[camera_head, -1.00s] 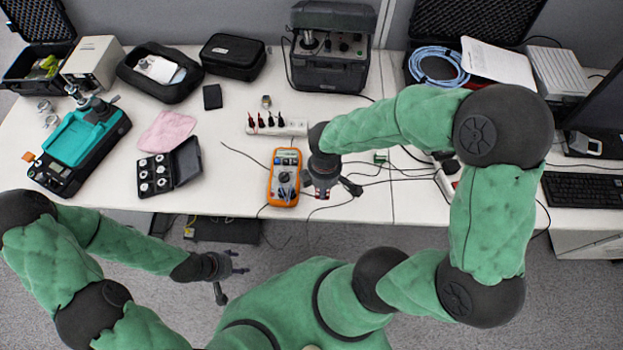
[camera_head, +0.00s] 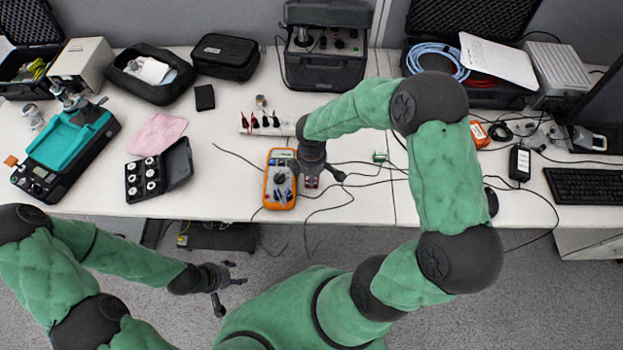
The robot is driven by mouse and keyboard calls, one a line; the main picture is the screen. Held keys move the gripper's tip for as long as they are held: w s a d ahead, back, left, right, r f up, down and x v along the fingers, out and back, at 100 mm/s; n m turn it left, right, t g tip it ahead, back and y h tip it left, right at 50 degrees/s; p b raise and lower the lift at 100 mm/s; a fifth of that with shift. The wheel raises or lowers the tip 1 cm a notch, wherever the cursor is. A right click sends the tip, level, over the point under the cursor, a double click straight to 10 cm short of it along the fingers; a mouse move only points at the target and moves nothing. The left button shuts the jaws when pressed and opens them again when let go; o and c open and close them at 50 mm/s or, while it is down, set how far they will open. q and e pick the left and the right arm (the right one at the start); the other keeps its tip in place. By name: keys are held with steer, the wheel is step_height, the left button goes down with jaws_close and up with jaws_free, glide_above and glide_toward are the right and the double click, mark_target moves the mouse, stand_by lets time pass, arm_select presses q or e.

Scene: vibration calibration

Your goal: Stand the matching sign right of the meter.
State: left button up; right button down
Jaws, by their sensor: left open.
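The meter (camera_head: 279,185) is orange with a dark dial and lies face up near the table's front edge. My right gripper (camera_head: 322,178) is just right of it, pointing down over the table. A small reddish and dark thing (camera_head: 312,183) shows at its fingers; I cannot tell whether it is held or what it is. My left gripper (camera_head: 232,275) is open and empty, in front of the table edge and over the floor. I cannot make out a sign for certain.
Dark cables run across the table around the meter. A power strip (camera_head: 257,125) with plugs lies behind it. A black weight case (camera_head: 178,163) and a pink cloth (camera_head: 158,133) lie left. A black adapter (camera_head: 519,163) and an orange item (camera_head: 479,134) lie right.

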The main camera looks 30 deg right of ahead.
steer(key=shift+f, duration=0.15)
steer(key=shift+f, duration=0.2)
steer(key=c, duration=1.1)
jaws_free()
steer(key=shift+r, duration=0.1)
step_height(320, 180, up, 12)
steer(key=p, duration=0.4)
steer(key=shift+r+p, duration=0.1)
steer(key=shift+p, duration=0.25)
